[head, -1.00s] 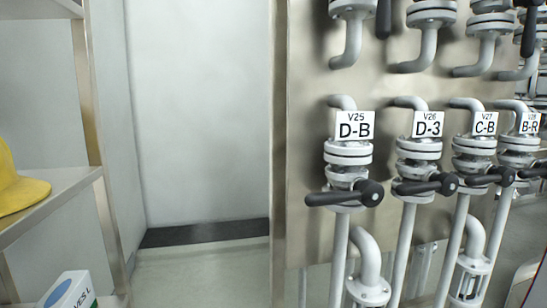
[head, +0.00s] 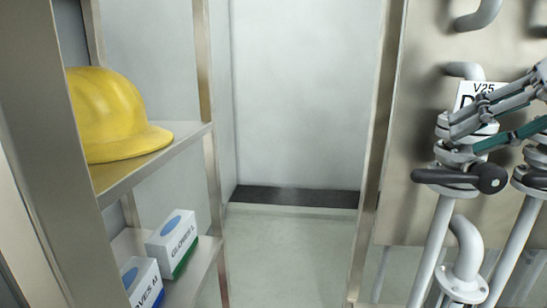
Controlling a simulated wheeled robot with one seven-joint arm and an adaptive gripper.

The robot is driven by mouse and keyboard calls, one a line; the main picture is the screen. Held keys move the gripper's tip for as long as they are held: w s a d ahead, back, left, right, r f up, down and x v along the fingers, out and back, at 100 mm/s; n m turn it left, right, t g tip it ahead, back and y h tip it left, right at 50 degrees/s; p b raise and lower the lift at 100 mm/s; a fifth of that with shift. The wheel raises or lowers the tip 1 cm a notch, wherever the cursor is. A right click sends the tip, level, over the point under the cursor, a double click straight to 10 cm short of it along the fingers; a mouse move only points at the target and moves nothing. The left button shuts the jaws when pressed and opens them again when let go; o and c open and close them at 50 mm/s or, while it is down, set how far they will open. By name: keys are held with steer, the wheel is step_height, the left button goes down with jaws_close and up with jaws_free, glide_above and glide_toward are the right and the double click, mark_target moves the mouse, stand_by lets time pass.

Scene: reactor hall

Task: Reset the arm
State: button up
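My gripper (head: 458,138) has come in at the right edge of the head view, pointing left. Its two dark grey and teal fingers are apart, with nothing seen between them. It overlaps the V25 valve (head: 440,215) in the picture and partly hides its label plate (head: 466,92); I cannot tell whether it touches. The valve's black lever handle (head: 440,177) lies sideways just below the fingers. Most of my arm is out of view on the right.
A metal shelf (head: 165,160) at left holds a yellow hard hat (head: 108,115). Two glove boxes, one marked L (head: 172,243) and one marked M (head: 143,283), sit lower. A steel valve panel (head: 415,130) stands at right. Bare floor (head: 285,240) lies between.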

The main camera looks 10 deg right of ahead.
steer(key=s+a+f+n+g, duration=0.1)
steer(key=s+a+f+g, duration=0.2)
steer(key=s+a+f, duration=0.3)
steer(key=s+a+f+n+g, duration=0.1)
steer(key=s+a+f+g, duration=0.2)
steer(key=a+f, duration=0.4)
steer(key=s+a+f+n+g+h, duration=0.1)
steer(key=s+a+f+g+h, duration=0.2)
steer(key=s+f, duration=0.6)
step_height(320, 180, up, 39)
steer(key=s+d+t+h+p, duration=0.1)
steer(key=t+p, duration=0.3)
steer(key=p, duration=3.2)
steer(key=shift+s+d+f+n+h, duration=0.15)
steer(key=shift+s+d+n+h, duration=0.15)
steer(key=shift+s+d+n, duration=0.15)
